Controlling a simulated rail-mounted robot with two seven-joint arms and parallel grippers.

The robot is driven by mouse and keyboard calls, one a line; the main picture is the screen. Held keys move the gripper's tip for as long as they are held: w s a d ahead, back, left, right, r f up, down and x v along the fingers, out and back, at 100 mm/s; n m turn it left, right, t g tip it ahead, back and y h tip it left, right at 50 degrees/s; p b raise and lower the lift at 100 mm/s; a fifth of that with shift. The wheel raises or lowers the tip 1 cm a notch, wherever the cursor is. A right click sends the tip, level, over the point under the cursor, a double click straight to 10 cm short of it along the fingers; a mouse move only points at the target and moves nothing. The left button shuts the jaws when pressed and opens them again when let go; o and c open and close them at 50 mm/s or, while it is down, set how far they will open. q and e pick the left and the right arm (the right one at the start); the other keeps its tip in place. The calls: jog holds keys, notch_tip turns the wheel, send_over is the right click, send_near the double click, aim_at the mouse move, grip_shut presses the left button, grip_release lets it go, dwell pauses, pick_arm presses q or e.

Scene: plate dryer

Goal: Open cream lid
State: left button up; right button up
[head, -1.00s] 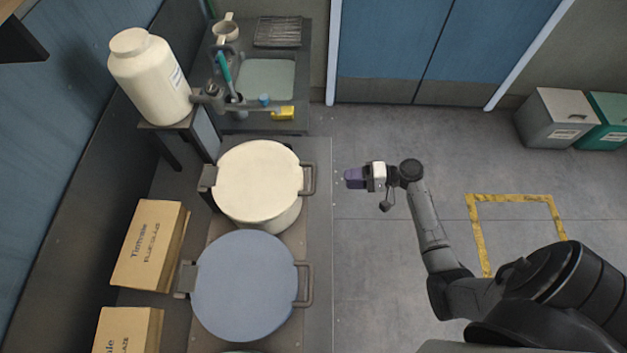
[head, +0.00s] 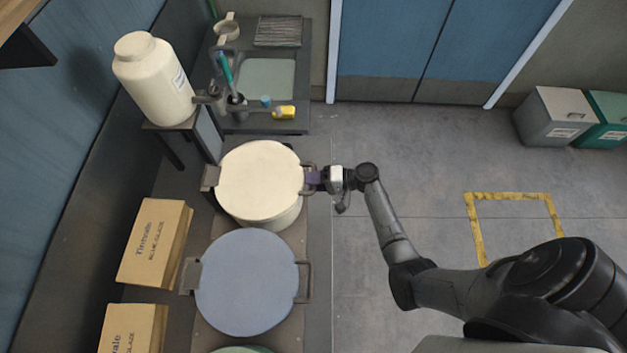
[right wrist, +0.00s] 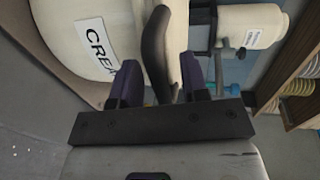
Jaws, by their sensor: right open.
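The cream lid (head: 257,180) is a round cream disc lying flat and closed on its cream bucket (head: 265,223), with a dark hinge on its left and a grey-brown loop handle (head: 309,181) on its right. My right gripper (head: 313,181) is at that handle. In the right wrist view the dark purple fingers of my right gripper (right wrist: 158,82) are open, with the handle bar (right wrist: 157,50) passing up between them. I cannot tell whether they touch it. A label with the letters "CREA" (right wrist: 95,40) shows on the bucket. My left gripper is not in view.
A blue lid (head: 246,283) with its own right-side handle is just in front of the cream one. Two cardboard boxes (head: 153,242) stand to the left. A large cream jar (head: 155,80) stands behind. The floor at right is clear beside a yellow-marked square (head: 478,232).

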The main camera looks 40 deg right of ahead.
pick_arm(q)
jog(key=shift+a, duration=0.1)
pick_arm(e)
jog(key=shift+c, duration=0.7)
grip_shut()
